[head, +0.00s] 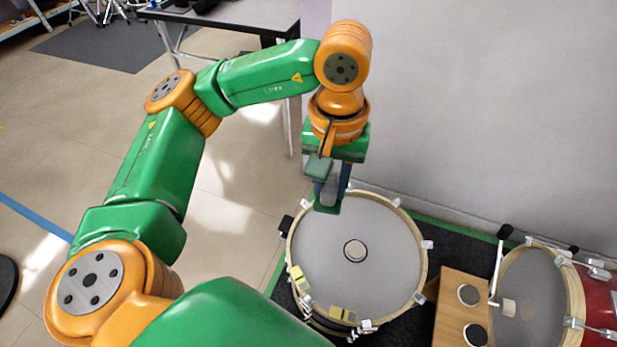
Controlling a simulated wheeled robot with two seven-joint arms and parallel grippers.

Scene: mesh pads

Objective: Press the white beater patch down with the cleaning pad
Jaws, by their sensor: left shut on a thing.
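The white beater patch (355,250) is a small round disc with a dark rim at the middle of the pale mesh head of the drum (310,235). My left gripper (331,194) points down over the far edge of that drum, up and left of the patch in the picture. It is shut on the cleaning pad (327,208), of which a green lower part shows at the fingertips; the fingers hide much of the rest. The pad appears apart from the patch. I cannot tell its height above the drum head. My right gripper is not in view.
Metal lugs ring the drum. To the right are a wooden box with round pads (449,315) and a red drum (600,300) with a beater. A grey wall (480,100) stands close behind.

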